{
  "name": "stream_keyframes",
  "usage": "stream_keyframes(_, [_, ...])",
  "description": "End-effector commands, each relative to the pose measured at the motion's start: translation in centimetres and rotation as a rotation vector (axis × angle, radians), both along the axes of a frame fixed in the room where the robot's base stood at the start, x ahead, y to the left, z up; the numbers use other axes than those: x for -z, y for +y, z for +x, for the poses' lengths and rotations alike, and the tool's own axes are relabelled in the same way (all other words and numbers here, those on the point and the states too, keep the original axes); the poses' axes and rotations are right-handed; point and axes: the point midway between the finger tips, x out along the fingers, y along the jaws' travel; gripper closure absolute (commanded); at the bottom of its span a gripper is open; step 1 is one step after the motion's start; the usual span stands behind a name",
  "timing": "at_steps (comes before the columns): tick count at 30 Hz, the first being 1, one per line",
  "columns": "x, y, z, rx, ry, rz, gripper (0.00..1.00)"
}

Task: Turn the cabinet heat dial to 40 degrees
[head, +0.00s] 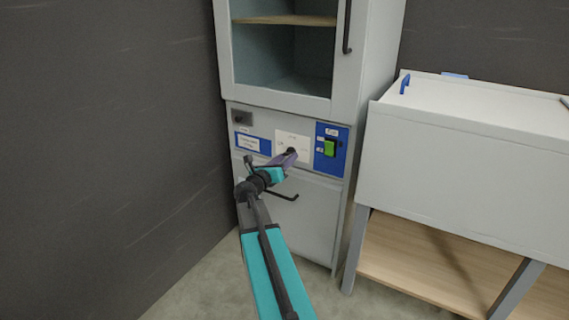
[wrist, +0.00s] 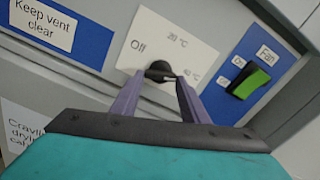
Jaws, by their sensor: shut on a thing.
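The heat dial is a small black knob (wrist: 160,71) on a white plate (wrist: 190,38) of the cabinet's control panel. The plate carries the marks "Off" at left, a "°C" mark at the top and "40 °C" at right. My gripper (wrist: 158,80) has its two purple fingers at the knob, one on each side, and is shut on it. In the head view my gripper (head: 290,156) reaches the panel and partly covers the dial. The knob's pointer direction cannot be told clearly. The cabinet (head: 300,225) stands upright with its glazed door above the panel.
A green fan switch (wrist: 250,83) sits on a blue plate just right of the dial. A "Keep vent clear" label (wrist: 43,22) is at left. A lower door handle (head: 283,195) lies below my gripper. A white bench (head: 460,150) stands at right, a dark wall at left.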

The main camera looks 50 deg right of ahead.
Motion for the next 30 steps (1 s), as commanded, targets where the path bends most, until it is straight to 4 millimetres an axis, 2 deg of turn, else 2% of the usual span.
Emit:
stream_keyframes(1, [-0.1,-0.35,-0.45,0.013,-0.008,0.0,0.82])
stream_keyframes(12, [-0.18,-0.32,-0.42,0.012,-0.013,0.001,0.82])
stream_keyframes(13, [-0.18,-0.32,-0.42,0.012,-0.013,0.001,0.56])
stream_keyframes(16, [-0.15,-0.26,-0.35,0.01,-0.012,0.001,0.41])
stream_keyframes(30, [-0.09,0.47,-0.25,0.003,-0.01,0.002,0.41])
